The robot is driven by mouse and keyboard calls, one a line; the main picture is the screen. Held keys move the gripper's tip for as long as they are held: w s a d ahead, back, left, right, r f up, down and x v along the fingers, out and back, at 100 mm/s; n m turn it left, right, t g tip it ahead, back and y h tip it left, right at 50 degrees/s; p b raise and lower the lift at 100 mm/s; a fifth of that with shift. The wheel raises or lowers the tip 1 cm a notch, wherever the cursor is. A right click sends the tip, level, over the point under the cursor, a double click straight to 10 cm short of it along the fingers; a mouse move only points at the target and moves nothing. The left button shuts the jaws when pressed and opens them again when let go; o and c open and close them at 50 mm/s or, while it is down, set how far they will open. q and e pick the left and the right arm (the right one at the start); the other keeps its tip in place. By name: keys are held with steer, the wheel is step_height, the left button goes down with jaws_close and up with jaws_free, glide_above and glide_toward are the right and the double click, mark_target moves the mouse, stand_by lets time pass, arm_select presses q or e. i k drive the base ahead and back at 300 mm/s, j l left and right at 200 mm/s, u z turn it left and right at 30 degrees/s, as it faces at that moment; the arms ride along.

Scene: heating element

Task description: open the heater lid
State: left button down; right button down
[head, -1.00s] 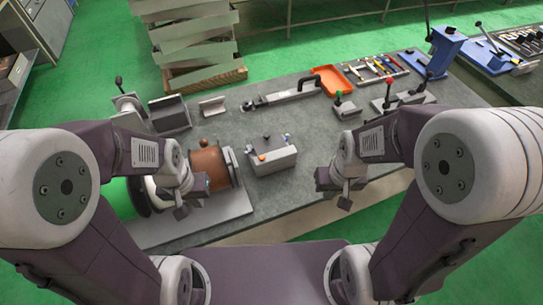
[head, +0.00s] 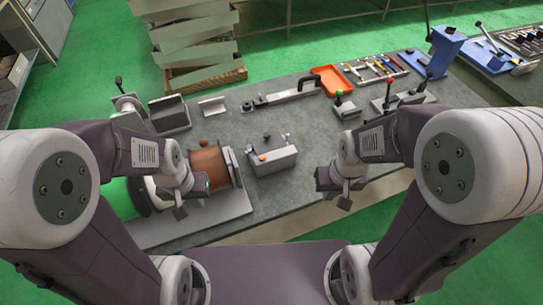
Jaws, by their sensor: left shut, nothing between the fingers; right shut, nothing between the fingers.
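The heater is most likely the grey metal box (head: 273,160) on the bench, between my two grippers. Its top carries an orange knob and small fittings, and I cannot make out a separate lid edge. My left gripper (head: 180,212) is shut and empty, to the left of the box, in front of a brown cylinder. My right gripper (head: 345,204) is shut and empty, to the right of the box, near the bench's front edge. Neither gripper touches the box.
The brown cylindrical machine (head: 210,165) stands left of the box on a light plate. An orange tray (head: 331,80), a blue press (head: 440,50) and several lever clamps are farther back and right. Bare grey bench (head: 235,125) lies behind the box.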

mark_target(267, 144)
steer(key=i+l+u, duration=0.1)
steer(key=u, duration=0.25)
steer(key=l+u, duration=0.2)
steer(key=u, duration=0.15)
steer(key=i+l+u, duration=0.1)
steer(key=u, duration=0.3)
steer(key=l, duration=0.1)
